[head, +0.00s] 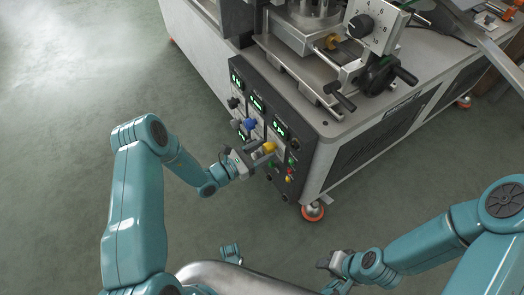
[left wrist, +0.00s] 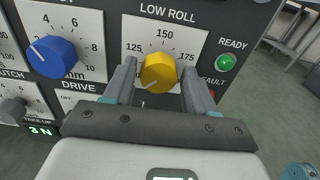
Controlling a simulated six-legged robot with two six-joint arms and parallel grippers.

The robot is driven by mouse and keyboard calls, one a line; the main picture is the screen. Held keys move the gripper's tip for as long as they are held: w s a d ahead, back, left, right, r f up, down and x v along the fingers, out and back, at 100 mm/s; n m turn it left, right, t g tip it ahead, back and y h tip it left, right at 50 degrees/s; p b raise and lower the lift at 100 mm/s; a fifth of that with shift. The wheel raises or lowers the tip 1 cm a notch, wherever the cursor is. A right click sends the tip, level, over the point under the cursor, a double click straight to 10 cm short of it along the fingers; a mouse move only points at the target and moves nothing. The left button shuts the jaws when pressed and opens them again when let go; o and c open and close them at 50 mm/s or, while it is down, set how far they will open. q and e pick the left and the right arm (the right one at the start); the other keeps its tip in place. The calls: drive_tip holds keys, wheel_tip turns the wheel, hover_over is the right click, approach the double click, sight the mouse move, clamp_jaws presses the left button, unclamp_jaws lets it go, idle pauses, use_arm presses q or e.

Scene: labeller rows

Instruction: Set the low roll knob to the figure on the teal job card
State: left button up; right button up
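The low roll knob (left wrist: 158,72) is yellow, on a white dial plate (left wrist: 163,35) with 125, 150 and 175 readable. Its white pointer mark is toward the lower left; the figures there are hidden by my gripper. My left gripper (left wrist: 159,82) is open, one finger on each side of the knob, with a narrow gap showing at each side. In the head view, the left gripper (head: 259,154) is at the yellow knob (head: 269,147) on the dark panel. My right gripper (head: 328,265) is low, away from the panel; its fingers are unclear. I cannot make out a teal job card.
A green ready lamp (left wrist: 225,62) is on the right. A crank handle (head: 342,101) juts out above the panel. The floor in front is clear.

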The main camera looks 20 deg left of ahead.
use_arm(q)
drive_tip(key=c, duration=0.6)
drive_tip(key=shift+m, duration=0.3)
drive_tip(key=m, duration=0.2)
drive_tip(key=shift+m+p, duration=0.3)
drive_tip(key=shift+m, duration=0.1)
drive_tip(key=m, duration=0.3)
drive_tip(key=shift+d+m, duration=0.1)
drive_tip(key=shift+m, duration=0.2)
drive_tip(key=m+p, duration=0.1)
drive_tip(key=m, duration=0.5)
drive_tip(key=shift+s+f, duration=0.1)
drive_tip(key=shift+f, duration=0.05)
drive_tip(key=o, duration=1)
